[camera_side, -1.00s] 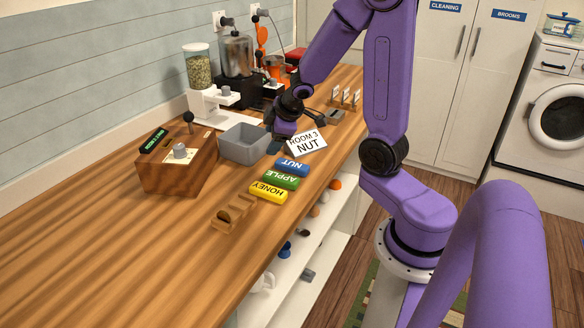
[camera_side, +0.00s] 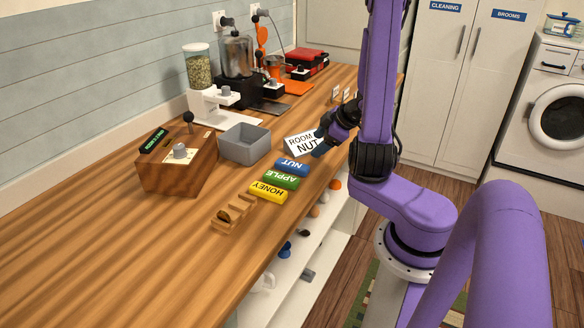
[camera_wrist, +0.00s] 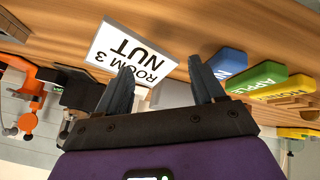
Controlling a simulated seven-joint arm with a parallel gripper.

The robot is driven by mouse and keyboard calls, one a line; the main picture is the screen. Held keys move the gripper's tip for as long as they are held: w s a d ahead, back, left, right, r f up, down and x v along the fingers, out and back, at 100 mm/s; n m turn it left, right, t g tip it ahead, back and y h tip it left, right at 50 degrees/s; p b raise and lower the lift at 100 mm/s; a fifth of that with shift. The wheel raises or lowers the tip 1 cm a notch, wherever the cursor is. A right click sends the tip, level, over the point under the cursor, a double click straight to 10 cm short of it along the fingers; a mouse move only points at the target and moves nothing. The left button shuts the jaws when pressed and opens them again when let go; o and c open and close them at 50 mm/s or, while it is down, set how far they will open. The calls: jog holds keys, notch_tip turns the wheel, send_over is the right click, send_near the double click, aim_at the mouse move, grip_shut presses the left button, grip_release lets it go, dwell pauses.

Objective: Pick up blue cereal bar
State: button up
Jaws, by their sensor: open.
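The blue bar (camera_side: 291,167), marked NUT, lies on the wooden counter at the far end of a row, beside the green APPLE bar (camera_side: 281,181) and the yellow HONEY bar (camera_side: 268,192). In the wrist view the blue bar (camera_wrist: 227,64) is right of my fingers. My gripper (camera_side: 320,146) is above the counter near its front edge, beyond the blue bar and beside the white ROOM 3 NUT card (camera_side: 299,146). In the wrist view my gripper (camera_wrist: 163,82) is open and empty, with the card (camera_wrist: 128,55) behind its left finger.
A grey bin (camera_side: 244,145) stands left of the card. A wooden box with a lever (camera_side: 177,160), a grain dispenser (camera_side: 200,85) and a blender stand along the wall. A small wooden rack (camera_side: 234,213) is nearer. The counter's near left is clear.

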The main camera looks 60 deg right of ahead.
jog(key=s+a+m+t+y, duration=0.1)
jog(key=s+a+m+t, duration=0.1)
jog(key=s, duration=0.5)
jog(key=m+t, duration=0.2)
jog(key=t, duration=0.2)
send_near(295, 164)
jog(key=shift+x, duration=4.65)
jog(key=shift+a, duration=0.1)
jog(key=c, duration=1.1)
